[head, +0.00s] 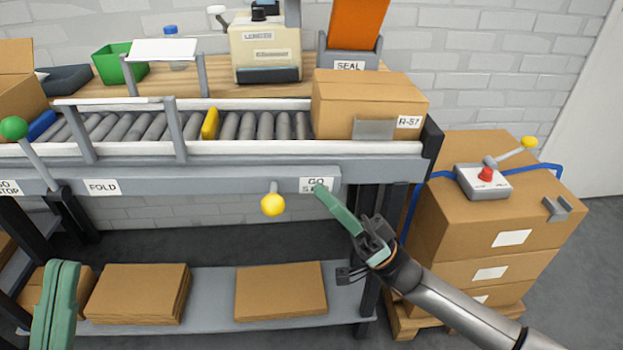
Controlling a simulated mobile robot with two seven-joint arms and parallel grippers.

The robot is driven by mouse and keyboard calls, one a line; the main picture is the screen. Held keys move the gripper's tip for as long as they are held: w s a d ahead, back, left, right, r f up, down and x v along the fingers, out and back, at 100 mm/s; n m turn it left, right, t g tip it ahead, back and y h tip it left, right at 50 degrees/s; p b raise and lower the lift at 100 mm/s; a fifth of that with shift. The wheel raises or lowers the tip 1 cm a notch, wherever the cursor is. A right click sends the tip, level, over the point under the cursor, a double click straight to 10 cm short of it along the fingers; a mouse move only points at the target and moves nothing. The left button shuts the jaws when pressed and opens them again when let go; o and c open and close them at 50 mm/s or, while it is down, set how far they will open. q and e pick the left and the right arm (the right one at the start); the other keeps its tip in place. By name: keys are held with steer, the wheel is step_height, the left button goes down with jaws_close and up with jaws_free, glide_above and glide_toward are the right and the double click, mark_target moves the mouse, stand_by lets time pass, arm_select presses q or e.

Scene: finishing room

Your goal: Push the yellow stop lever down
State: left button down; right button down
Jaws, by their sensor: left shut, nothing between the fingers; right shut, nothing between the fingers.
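A lever with a yellow ball knob (273,204) sticks out from the grey front rail of the conveyor, left of a GO/STOP label (318,184). Its short stem shows just above the knob. My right gripper (321,190) is shut and empty; its green fingertips are in front of that label, to the right of the yellow knob and apart from it. My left gripper (64,266) is shut and empty at the lower left, far from the knob. A second yellow knob (529,142) sits on a lever of a grey control box (484,181) on the stacked cartons at the right.
A green-knobbed lever (14,128) stands at the rail's left end, by another GO/STOP label. A carton (368,100) sits at the right end of the roller conveyor (240,125). Flat cardboard stacks (280,290) lie on the lower shelf. A FOLD label (102,187) is on the rail.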

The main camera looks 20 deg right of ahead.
steer(key=v, duration=0.5)
steer(key=shift+s+f, duration=0.1)
steer(key=shift+s, duration=0.1)
